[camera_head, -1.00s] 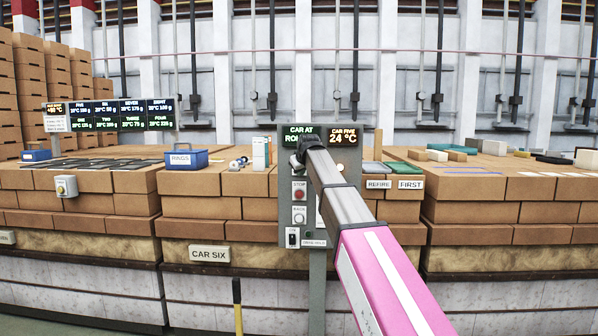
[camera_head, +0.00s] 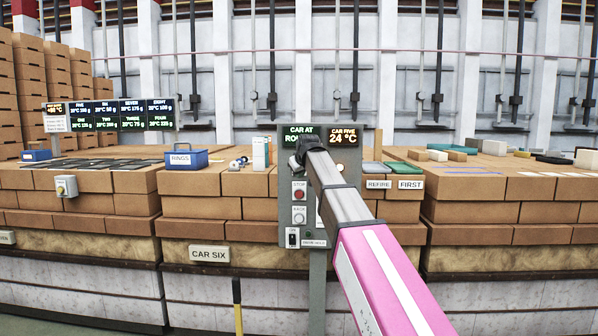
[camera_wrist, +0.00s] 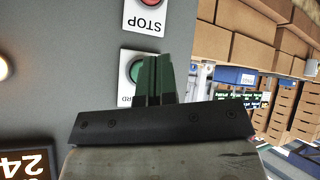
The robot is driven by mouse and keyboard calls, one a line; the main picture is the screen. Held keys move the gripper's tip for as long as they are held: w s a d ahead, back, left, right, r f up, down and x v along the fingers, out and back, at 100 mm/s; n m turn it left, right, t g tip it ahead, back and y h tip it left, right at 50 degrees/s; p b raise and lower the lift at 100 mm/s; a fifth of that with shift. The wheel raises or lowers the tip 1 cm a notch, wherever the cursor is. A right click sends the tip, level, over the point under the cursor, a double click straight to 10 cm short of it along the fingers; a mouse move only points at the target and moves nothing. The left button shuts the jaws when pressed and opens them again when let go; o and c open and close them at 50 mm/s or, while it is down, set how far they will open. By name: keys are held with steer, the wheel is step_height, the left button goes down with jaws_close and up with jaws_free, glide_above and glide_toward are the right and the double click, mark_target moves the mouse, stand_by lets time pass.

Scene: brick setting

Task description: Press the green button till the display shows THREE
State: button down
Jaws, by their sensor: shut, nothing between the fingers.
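The grey control panel (camera_head: 329,240) stands at the centre of the head view. Its left display (camera_head: 297,132) reads "CAR AT RO…", the rest covered by my arm; its right display (camera_head: 343,137) reads "CAR FIVE 24 °C". The green button (camera_wrist: 136,69) shows in the wrist view, partly behind my fingers, above a label ending in "RD". My gripper (camera_wrist: 153,72) is shut and empty, its tips over the button's edge; I cannot tell whether they touch it. My arm hides the green button in the head view.
A red STOP button (camera_head: 299,194) and a BACK button (camera_head: 299,218) sit on the panel left of my arm, with a switch (camera_head: 293,237) below. Brick stacks flank the panel. A blue RINGS box (camera_head: 181,158) stands on the left stack.

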steer(key=shift+s, duration=1.2)
steer(key=shift+f, duration=0.1)
steer(key=s+d+f+m+g+h, duration=0.1)
steer(key=s+d+f, duration=0.25)
steer(key=f, duration=0.65)
steer(key=s+d+f+m+g, duration=0.1)
steer(key=s+d+f+g, duration=0.3)
steer(key=f, duration=0.6)
steer(key=s+d+f+m+t+h, duration=0.15)
steer(key=d+f, duration=0.35)
steer(key=f, duration=0.5)
steer(key=s+d+f+m+g, duration=0.1)
steer(key=s+d+f, duration=0.4)
steer(key=s+f, duration=0.6)
steer(key=s+d+f+m+g, duration=0.2)
steer(key=s+d+f+g, duration=0.2)
steer(key=s+f, duration=0.7)
steer(key=shift+s+d+f, duration=0.4)
steer(key=shift+d+f, duration=0.3)
steer(key=shift+a+m+g, duration=0.1)
steer(key=shift+m+g, duration=0.15)
